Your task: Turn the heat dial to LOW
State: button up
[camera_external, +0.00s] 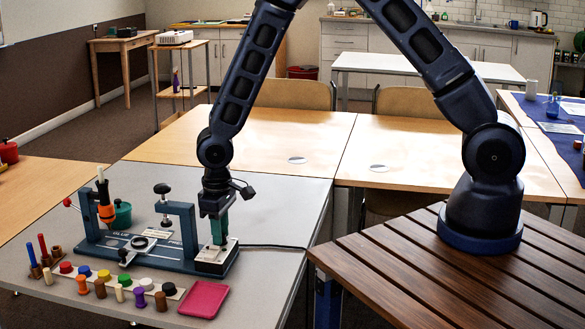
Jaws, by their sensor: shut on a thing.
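A blue-grey press rig (165,250) with white lettering stands on the grey table. At its right end is a small box with a pale top (211,262). My gripper (219,241) points straight down over this box, its green fingers shut on the heat dial at the box's top. The dial itself is hidden by the fingers, and its setting and the LOW mark cannot be read.
The rig carries an orange-and-black tool (105,205), a green pot (122,214) and a screw clamp (163,200). In front lie several coloured pegs (100,287) and a red tray (204,298). A black cable (270,247) runs right across clear tabletop.

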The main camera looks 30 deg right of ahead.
jog(key=n, duration=0.5)
dwell(0.5)
jog(key=o, duration=0.7)
notch_tip(320, 180, up, 11)
jog(key=shift+f, duration=0.1)
dwell(0.4)
